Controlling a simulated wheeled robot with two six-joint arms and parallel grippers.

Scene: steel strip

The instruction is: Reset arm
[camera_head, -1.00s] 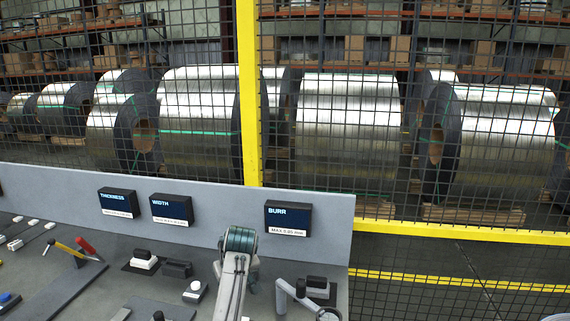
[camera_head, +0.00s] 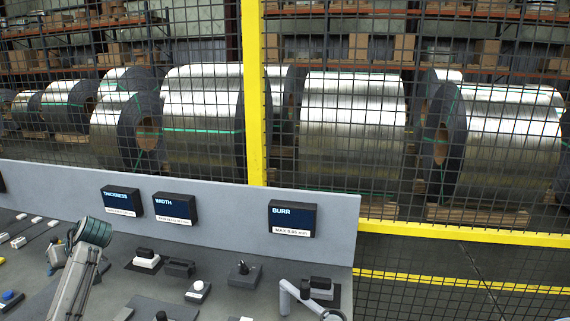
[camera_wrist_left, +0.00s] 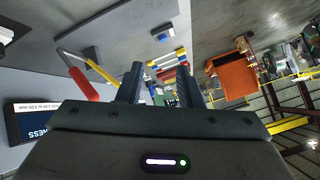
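My left arm (camera_head: 85,258) comes in at the lower left of the head view and hangs over the grey bench. Its gripper is mostly hidden by the arm there. In the left wrist view my left gripper (camera_wrist_left: 160,68) has its two dark fingers apart with nothing between them. A tool with red and yellow handles (camera_wrist_left: 84,84) lies beyond and left of the fingers, apart from them. My right gripper is not in view.
The bench has a back panel with THICKNESS (camera_head: 121,199), WIDTH (camera_head: 175,206) and BURR (camera_head: 292,217) displays. A yellow-framed mesh fence (camera_head: 254,95) separates the steel coils (camera_head: 350,130).

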